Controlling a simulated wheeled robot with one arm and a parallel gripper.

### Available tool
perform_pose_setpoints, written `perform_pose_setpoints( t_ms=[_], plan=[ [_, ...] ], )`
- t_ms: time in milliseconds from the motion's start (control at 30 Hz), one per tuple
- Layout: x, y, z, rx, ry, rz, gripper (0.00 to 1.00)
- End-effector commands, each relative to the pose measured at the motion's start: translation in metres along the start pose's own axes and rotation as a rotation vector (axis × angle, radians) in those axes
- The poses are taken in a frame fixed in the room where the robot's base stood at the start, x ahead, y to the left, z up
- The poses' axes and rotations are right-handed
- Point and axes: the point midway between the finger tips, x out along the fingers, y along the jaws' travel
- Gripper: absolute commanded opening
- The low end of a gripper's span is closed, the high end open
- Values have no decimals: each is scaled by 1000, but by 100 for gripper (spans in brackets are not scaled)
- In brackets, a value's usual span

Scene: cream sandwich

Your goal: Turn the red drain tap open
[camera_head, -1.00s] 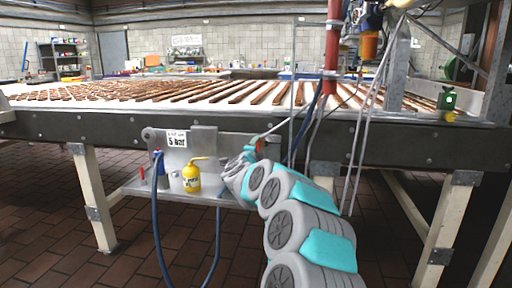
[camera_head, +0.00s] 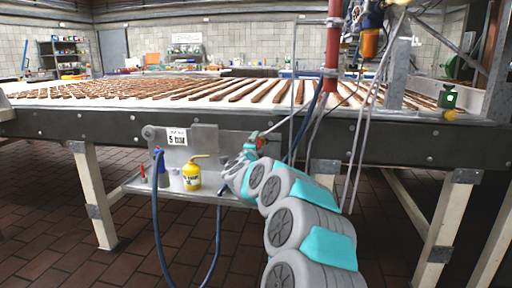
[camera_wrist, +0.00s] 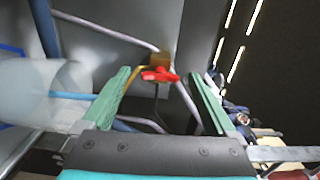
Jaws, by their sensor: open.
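The red drain tap (camera_wrist: 160,75) shows in the wrist view, on a brass-coloured fitting (camera_wrist: 159,59) with a thin pipe. It appears between the tips of my open gripper (camera_wrist: 161,78), with clear space to both green fingers. I cannot tell whether the tap is between the fingers or beyond them.
A yellow oil can (camera_head: 191,177) stands on a low shelf (camera_head: 215,199) left of my gripper. Blue hoses (camera_head: 156,225) hang below.

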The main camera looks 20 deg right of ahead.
Motion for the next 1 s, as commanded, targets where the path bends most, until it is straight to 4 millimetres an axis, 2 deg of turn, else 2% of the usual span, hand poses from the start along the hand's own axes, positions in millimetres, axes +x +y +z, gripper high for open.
perform_pose_setpoints(
  t_ms=[267, 700, 1000],
  plan=[
    [-16, 0, 0, 1, -1, 0, 92],
    [-71, 1, 1, 0, -3, 2, 92],
    [-78, 0, 0, 0, 0, -1, 92]
  ],
)
